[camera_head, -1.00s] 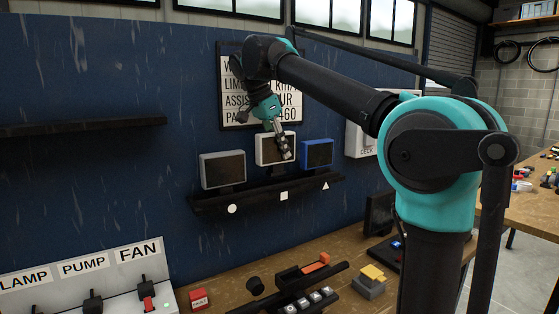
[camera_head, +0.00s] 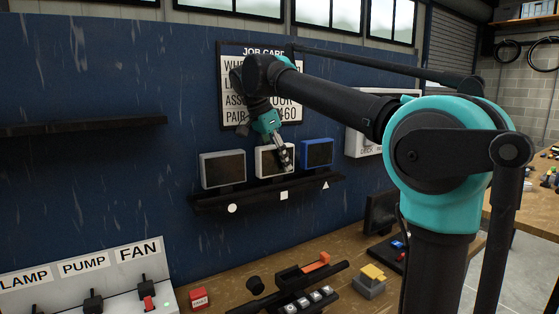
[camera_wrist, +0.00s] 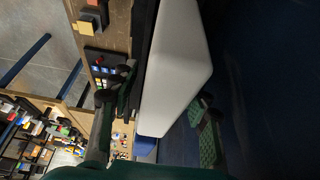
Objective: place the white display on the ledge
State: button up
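The white display (camera_head: 264,158) stands upright on the dark wall ledge (camera_head: 262,195), above the white square mark, its dark screen facing out. It is between a grey display and a blue display. My gripper (camera_head: 284,158) reaches down over its right part and covers some of its screen. In the wrist view the white casing of the display (camera_wrist: 182,70) lies between my two spread fingers (camera_wrist: 166,95), one on each side. The fingers look slightly apart from the casing. Its lower edge at the ledge is partly hidden.
The grey display (camera_head: 222,170) and the blue display (camera_head: 317,153) stand close on either side. Circle, square and triangle marks line the ledge front. An empty dark shelf (camera_head: 80,127) is at left. Below are a workbench (camera_head: 228,290) with parts and a switch panel (camera_head: 80,275).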

jog(key=v, duration=1.2)
jog(key=shift+r, duration=0.1)
